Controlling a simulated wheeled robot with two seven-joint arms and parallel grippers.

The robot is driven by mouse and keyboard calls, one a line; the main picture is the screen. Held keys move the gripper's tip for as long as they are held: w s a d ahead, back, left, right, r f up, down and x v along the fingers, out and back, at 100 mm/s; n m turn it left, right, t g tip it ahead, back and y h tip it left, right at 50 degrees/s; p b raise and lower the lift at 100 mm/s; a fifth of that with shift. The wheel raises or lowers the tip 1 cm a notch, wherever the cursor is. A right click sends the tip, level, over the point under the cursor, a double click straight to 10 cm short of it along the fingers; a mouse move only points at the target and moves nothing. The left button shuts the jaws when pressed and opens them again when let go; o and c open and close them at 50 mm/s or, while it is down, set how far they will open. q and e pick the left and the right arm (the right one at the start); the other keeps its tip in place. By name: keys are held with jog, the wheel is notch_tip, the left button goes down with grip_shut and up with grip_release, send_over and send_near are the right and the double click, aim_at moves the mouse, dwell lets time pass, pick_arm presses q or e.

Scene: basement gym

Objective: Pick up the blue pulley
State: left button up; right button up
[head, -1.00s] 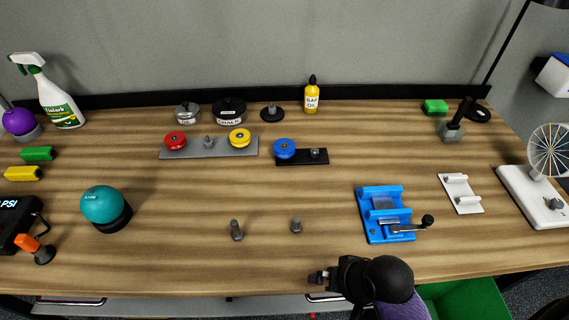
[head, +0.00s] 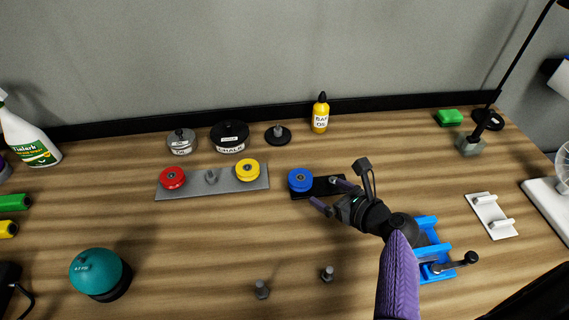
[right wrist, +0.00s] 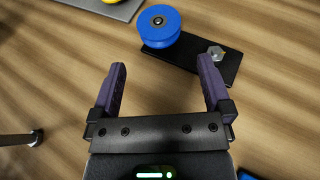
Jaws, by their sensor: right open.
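The blue pulley (head: 300,180) sits at the left end of a small black plate (head: 328,186). In the right wrist view the blue pulley (right wrist: 157,26) is ahead of the fingers, a little left of the middle between them. A bolt (right wrist: 216,52) stands on the right part of the black plate (right wrist: 190,59). My right gripper (head: 329,195) is open and empty, its fingers just right of and in front of the pulley. It also shows in the right wrist view (right wrist: 165,82), with bare bench between its fingers. My left gripper is not in view.
A grey plate (head: 226,186) with red (head: 172,178) and yellow (head: 247,170) pulleys lies to the left. Two bolts (head: 262,290) (head: 328,273) stand in front. A blue vise-like fixture (head: 430,232) is partly behind my right arm. A yellow bottle (head: 320,114) stands behind the pulley.

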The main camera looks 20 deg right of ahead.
aim_at(302, 179)
jog(key=b+x, duration=0.4)
jog(key=x, duration=0.5)
jog(key=shift+a+f, duration=0.1)
jog(key=shift+w, duration=0.15)
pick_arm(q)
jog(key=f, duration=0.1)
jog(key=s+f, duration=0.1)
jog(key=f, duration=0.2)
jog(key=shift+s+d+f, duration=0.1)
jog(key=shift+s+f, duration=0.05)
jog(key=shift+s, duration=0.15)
pick_arm(e)
jog(key=c, duration=1.1)
